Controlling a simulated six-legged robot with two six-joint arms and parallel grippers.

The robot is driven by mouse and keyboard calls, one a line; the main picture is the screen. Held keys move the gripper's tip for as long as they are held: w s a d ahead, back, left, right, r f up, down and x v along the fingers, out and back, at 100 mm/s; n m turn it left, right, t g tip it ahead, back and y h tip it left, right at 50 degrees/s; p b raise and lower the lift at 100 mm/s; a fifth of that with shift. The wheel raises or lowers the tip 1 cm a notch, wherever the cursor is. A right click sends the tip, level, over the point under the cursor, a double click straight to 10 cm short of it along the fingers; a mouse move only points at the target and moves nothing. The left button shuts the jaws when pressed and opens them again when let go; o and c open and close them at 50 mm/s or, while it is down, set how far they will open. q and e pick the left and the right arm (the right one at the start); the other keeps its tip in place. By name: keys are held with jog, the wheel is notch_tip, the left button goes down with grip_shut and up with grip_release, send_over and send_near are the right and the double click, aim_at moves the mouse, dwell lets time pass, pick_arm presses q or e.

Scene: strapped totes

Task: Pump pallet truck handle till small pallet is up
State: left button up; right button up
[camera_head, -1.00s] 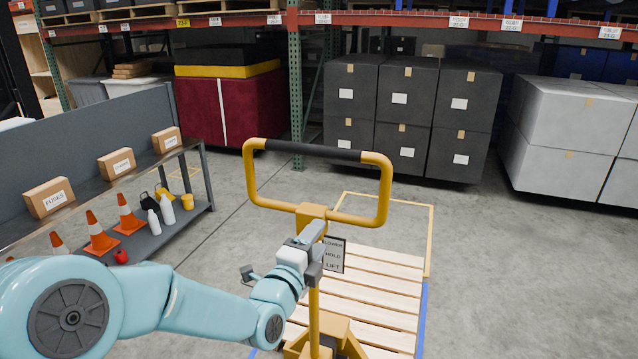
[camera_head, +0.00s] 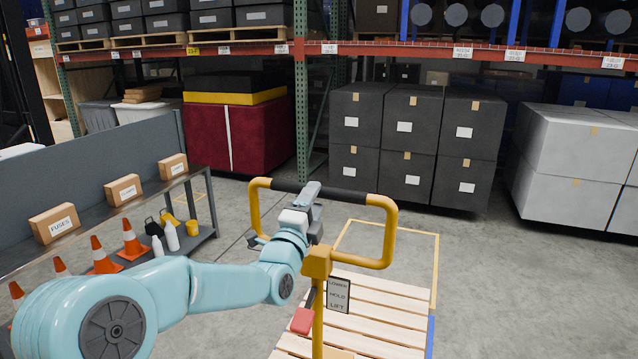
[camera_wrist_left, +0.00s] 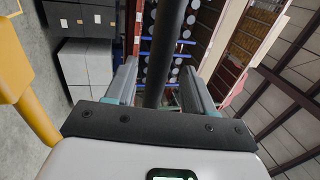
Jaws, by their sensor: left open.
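The pallet truck handle is a yellow loop (camera_head: 388,232) with a black grip bar (camera_head: 345,195) across its top, standing upright in the head view. My left gripper (camera_head: 311,190) is at the left half of that bar. In the left wrist view the dark bar (camera_wrist_left: 165,55) runs between the two spread fingers (camera_wrist_left: 158,85), with gaps beside it. A red lever (camera_head: 302,321) and a sign reading lower, hold, lift (camera_head: 339,295) are below the loop. The wooden pallet (camera_head: 385,312) lies low behind the handle; its height off the floor is unclear. My right gripper is not in view.
A bench (camera_head: 95,215) with boxes, cones and bottles stands at the left. Racks with dark boxes (camera_head: 405,180) and a pale block (camera_head: 575,150) stand behind. A yellow floor outline (camera_head: 436,262) surrounds part of the pallet. Floor to the right is clear.

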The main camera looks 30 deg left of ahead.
aim_at(319, 197)
pick_arm(q)
jog(key=p+x, duration=0.1)
jog(key=x, duration=0.2)
jog(key=shift+w+r, duration=0.1)
jog(key=shift+w, duration=0.4)
grip_shut()
